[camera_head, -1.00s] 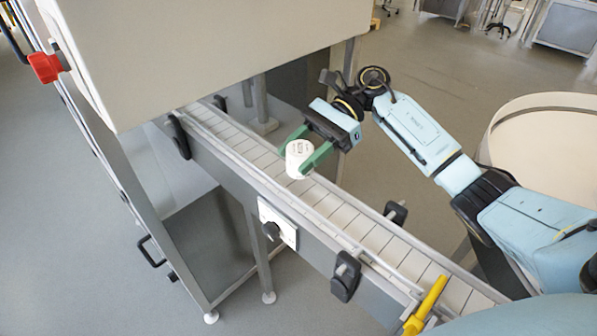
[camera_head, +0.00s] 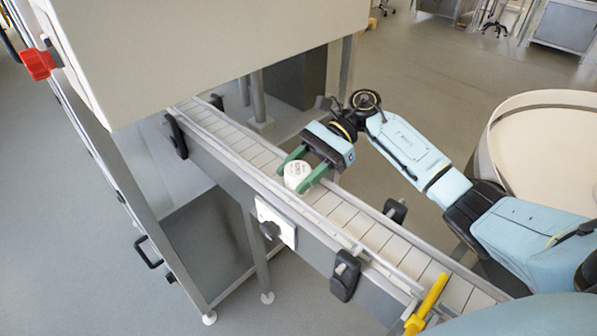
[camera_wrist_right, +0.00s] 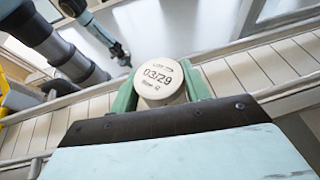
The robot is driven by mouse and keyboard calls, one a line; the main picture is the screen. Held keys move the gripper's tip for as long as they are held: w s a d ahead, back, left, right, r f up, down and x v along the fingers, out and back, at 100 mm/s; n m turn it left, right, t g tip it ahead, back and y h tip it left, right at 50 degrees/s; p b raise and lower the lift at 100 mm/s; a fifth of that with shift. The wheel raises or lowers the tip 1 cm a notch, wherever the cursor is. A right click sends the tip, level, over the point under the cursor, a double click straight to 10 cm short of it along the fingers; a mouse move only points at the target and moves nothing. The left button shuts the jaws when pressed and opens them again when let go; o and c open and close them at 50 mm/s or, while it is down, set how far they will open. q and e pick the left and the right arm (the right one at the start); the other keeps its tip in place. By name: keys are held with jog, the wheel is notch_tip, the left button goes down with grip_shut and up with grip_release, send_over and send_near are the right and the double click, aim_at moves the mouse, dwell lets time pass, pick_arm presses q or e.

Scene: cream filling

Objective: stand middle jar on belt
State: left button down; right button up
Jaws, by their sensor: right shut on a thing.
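A white jar (camera_head: 297,175) is held between the green fingers of my right gripper (camera_head: 303,172). The gripper is shut on it over the middle of the conveyor belt (camera_head: 345,217). In the right wrist view the jar's lid (camera_wrist_right: 160,80) shows printed text reading about "03/29", between the two green fingers. The jar looks low at the belt surface; I cannot tell whether its base touches. My left gripper is not in view.
Metal guide rails edge the belt, with black clamp knobs (camera_head: 346,274) along them. A yellow lever (camera_head: 428,303) stands at the near end. A large machine housing (camera_head: 210,50) covers the far end. A round cream bin (camera_head: 545,150) stands at right.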

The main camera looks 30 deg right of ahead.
jog(key=shift+f, duration=0.1)
jog(key=o, duration=1)
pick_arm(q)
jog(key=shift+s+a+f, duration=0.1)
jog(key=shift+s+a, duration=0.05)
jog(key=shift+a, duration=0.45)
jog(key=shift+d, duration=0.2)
pick_arm(e)
jog(key=shift+r, duration=0.2)
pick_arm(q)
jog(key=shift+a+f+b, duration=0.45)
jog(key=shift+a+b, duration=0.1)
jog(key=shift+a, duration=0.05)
pick_arm(e)
jog(key=shift+v, duration=6.05)
